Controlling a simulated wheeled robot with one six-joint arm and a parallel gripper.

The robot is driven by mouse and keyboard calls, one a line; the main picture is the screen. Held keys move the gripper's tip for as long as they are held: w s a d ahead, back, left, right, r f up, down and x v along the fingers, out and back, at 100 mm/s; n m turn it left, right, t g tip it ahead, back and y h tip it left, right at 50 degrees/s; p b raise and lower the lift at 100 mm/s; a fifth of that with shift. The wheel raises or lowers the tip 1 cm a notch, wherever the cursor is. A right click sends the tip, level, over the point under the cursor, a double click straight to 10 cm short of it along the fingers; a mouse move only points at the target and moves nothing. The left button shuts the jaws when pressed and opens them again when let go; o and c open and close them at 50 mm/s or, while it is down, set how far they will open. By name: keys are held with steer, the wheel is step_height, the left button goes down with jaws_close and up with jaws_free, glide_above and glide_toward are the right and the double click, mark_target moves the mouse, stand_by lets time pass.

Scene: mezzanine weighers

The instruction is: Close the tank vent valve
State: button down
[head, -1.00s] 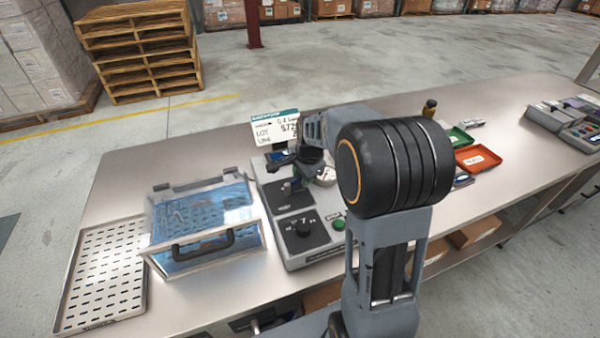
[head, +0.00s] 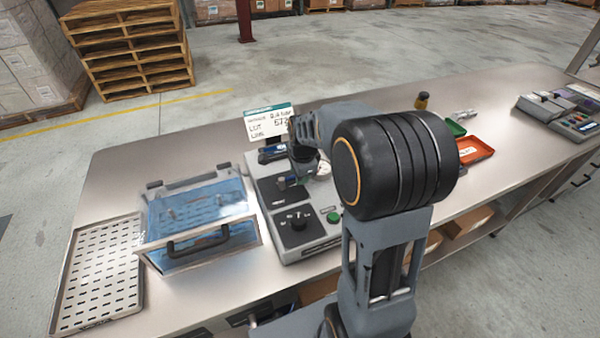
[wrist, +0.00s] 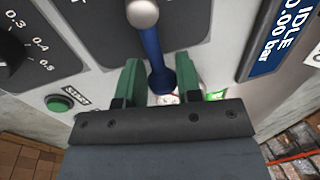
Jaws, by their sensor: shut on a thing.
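The grey control unit (head: 325,242) stands on the steel bench, with dark panels on its top. In the wrist view a blue lever (wrist: 153,50) with a grey rounded end rises from the unit between my green fingers. I take it for the vent valve handle; no label naming it is readable. My gripper (wrist: 158,78) is shut on the blue lever. In the head view my gripper (head: 290,182) is over the unit's middle panel, and my wrist partly hides it and the lever. A display (wrist: 278,42) reads IDLE and 0.00 bar.
A black dial (head: 298,222) and a green start button (head: 333,217) are near the unit's front. A clear-lidded blue box (head: 200,222) and a slotted tray (head: 98,275) stand to the left. An orange tray (head: 474,149) lies right. A sign (head: 270,124) stands behind.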

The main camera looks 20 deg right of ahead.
steer(key=c, duration=0.8)
jaws_free()
step_height(320, 180, up, 14)
steer(key=s, duration=0.2)
steer(key=shift+s+f, duration=0.2)
steer(key=shift+s, duration=0.2)
steer(key=s+a+f+n, duration=0.2)
steer(key=s+f+n, duration=0.1)
steer(key=s+n, duration=0.4)
steer(key=s+a+f+n+t, duration=0.1)
steer(key=s+a+f+n, duration=0.2)
steer(key=s+n, duration=0.4)
steer(key=f+n, duration=0.1)
steer(key=n, duration=0.3)
steer(key=shift+s+a+t, duration=0.2)
steer(key=shift+a+t, duration=0.1)
